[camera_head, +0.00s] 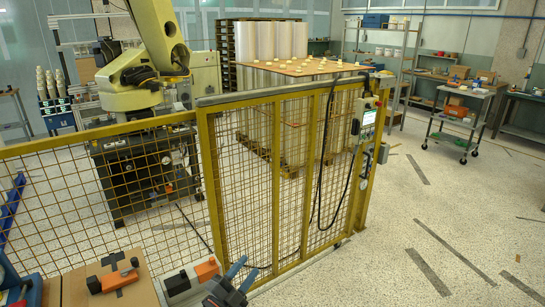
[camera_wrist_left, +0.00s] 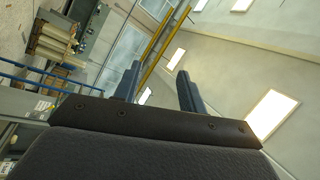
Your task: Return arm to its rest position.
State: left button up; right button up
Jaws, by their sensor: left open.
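My left gripper (camera_head: 246,269) shows at the bottom of the head view, with its dark body cut off by the lower edge. Its two blue fingers stand apart with nothing between them. In the left wrist view the same gripper (camera_wrist_left: 159,68) has its fingers spread against the ceiling and windows, empty. My right gripper is in neither view.
An orange and black tool (camera_head: 113,276) lies on a brown board at lower left. Behind the fence are a yellow robot arm (camera_head: 155,35) and a loaded pallet with a tan top sheet (camera_head: 300,67). A grey cart (camera_head: 457,122) stands right. Speckled floor (camera_head: 430,210) is open at right.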

pick_arm(q)
jog(key=s+a+f+n+g+y, duration=0.1)
jog(key=s+a+f+n+y, duration=0.3)
jog(key=a+n+y, duration=0.4)
jog(key=s+a+f+n+g+y, duration=0.1)
jog(key=s+a+f+n+y, duration=0.25)
jog(key=a+n+y, duration=0.5)
jog(key=s+d+f+g+h, duration=0.1)
jog(key=s+f+g, duration=0.25)
jog(key=s, duration=0.45)
jog(key=s+d+f+n+g+h, duration=0.1)
jog(key=s+f+g+h, duration=0.2)
jog(key=s, duration=0.4)
jog(key=s+f+g, duration=0.3)
jog(key=s+g, duration=0.2)
jog(key=s, duration=0.3)
notch_tip(320, 180, down, 26)
jog(key=w+d+g, duration=0.1)
jog(key=w+d, duration=0.1)
jog(key=s+f, duration=0.3)
jog(key=f, duration=0.7)
jog(key=s+f+g, duration=0.1)
jog(key=s+f, duration=0.3)
jog(key=f, duration=0.7)
jog(key=shift+s+d, duration=0.3)
jog(key=shift+d, duration=0.05)
jog(key=shift+h, duration=0.25)
